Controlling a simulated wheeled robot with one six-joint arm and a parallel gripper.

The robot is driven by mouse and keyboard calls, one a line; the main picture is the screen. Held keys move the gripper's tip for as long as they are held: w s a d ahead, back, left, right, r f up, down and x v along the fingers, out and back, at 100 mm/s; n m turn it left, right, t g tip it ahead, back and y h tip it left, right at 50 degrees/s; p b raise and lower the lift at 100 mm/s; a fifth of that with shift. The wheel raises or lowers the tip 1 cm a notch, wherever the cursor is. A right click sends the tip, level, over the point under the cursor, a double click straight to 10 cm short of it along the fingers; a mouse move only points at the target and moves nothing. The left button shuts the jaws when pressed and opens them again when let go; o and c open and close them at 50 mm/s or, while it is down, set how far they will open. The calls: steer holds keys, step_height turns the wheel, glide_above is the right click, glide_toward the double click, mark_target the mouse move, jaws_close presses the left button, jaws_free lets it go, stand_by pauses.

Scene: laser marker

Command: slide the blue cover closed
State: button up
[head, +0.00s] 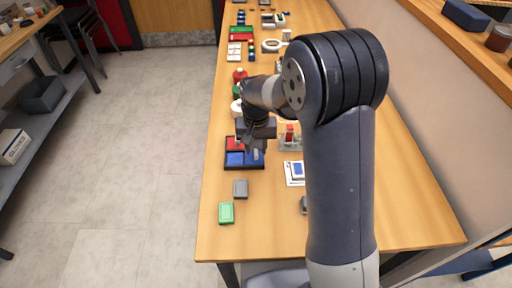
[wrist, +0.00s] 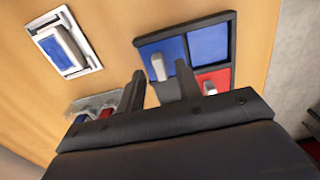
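A dark framed panel (head: 229,167) with red and blue faces lies on the table under my gripper (head: 256,148). In the wrist view, the panel frame (wrist: 236,35) holds a blue cover (wrist: 177,50) with a pale upright handle (wrist: 157,67), another blue face (wrist: 209,42) beside it, and a red face (wrist: 216,78) with its own pale handle (wrist: 209,87). My gripper's fingers (wrist: 159,70) are apart. The blue cover's handle appears between the fingertips; I cannot tell whether they touch it. The section below the blue cover is partly hidden by the fingers.
A white plate with a blue block (head: 296,172) lies right of the panel, near a clear tray with a red-capped item (head: 289,135). A grey block (head: 240,188) and a green block (head: 226,212) lie on the near table. Several coloured items stand farther back.

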steer(key=shift+f, duration=0.55)
jaws_close()
